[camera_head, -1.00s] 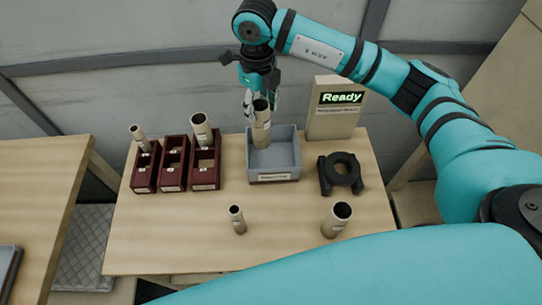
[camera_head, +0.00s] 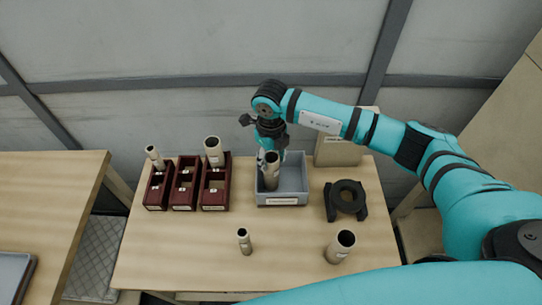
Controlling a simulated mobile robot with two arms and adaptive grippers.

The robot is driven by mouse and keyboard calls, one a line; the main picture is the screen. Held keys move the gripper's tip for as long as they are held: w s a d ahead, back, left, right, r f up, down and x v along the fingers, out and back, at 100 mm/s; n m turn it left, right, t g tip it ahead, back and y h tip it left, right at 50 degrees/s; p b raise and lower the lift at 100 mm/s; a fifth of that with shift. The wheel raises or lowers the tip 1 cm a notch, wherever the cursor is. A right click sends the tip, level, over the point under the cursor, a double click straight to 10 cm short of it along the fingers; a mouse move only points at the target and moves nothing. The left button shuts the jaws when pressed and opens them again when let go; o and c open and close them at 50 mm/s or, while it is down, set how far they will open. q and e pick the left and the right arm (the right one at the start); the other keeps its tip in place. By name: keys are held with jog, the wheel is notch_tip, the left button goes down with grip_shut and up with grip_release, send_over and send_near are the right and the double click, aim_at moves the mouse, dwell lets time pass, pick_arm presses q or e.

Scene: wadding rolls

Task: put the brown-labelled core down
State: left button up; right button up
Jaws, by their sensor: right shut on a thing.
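My right gripper (camera_head: 268,150) comes down from above at the back of the table, shut on a beige hollow core (camera_head: 271,172). I take it for the brown-labelled core, though its label cannot be made out. The core is upright, in the left part of the grey bin (camera_head: 282,200), with its lower end inside the walls. Whether it touches the bin's floor cannot be told. My left gripper is not in view.
Three dark red holders (camera_head: 214,196) stand left of the bin; the outer two hold cores (camera_head: 213,152). A black ring-shaped stand (camera_head: 346,198) is on the right. Two loose cores (camera_head: 340,246) stand in front. A sign box (camera_head: 338,152) stands behind, partly hidden by my arm.

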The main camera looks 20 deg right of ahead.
jog(key=shift+f+b, duration=0.3)
jog(key=o, duration=0.9)
jog(key=shift+r+p, duration=0.3)
jog(key=shift+r, duration=0.25)
notch_tip(320, 180, up, 12)
jog(key=b, duration=0.4)
jog(key=shift+f, duration=0.2)
